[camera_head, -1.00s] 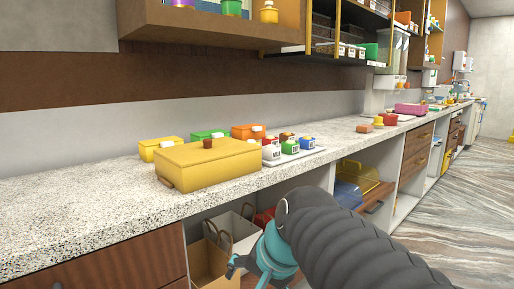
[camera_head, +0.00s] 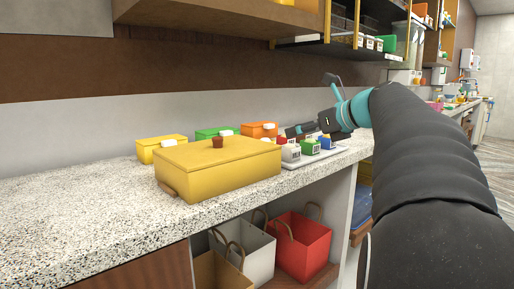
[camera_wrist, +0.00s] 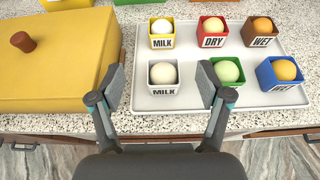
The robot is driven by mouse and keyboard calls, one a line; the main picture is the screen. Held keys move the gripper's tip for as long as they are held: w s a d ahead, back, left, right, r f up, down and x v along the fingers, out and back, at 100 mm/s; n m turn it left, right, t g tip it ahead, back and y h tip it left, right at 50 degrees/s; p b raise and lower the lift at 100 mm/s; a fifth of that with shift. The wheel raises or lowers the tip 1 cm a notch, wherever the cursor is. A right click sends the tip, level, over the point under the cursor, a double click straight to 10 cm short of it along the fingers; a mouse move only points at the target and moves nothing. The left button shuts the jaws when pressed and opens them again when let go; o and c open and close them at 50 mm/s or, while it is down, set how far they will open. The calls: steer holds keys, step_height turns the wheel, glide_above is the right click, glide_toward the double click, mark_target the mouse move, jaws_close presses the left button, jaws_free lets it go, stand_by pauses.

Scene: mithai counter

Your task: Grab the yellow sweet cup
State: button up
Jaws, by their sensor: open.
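My gripper (camera_wrist: 161,77) is open and empty above the tray's front left. Its fingers appear either side of a white MILK cup (camera_wrist: 163,88), in front of the yellow one. In the head view my gripper (camera_head: 300,130) is over the tray's left part.
Red DRY (camera_wrist: 211,40), orange-brown WET (camera_wrist: 259,41), green (camera_wrist: 228,93) and blue WET (camera_wrist: 281,88) cups share the tray. A big yellow lidded box (camera_head: 222,173) stands close on the left. Smaller yellow (camera_head: 160,150), green (camera_head: 215,133) and orange (camera_head: 259,130) boxes stand behind.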

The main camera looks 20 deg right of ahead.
glide_toward(273, 141)
steer(key=w+a, duration=0.1)
steer(key=w+a+f, duration=0.1)
steer(key=shift+w+a, duration=0.2)
steer(key=shift+w, duration=0.05)
steer(key=shift+d+b+x, duration=0.2)
steer(key=shift+b+x, duration=0.1)
steer(key=shift+x, duration=2.45)
steer(key=shift+f, duration=0.15)
steer(key=c, duration=1.2)
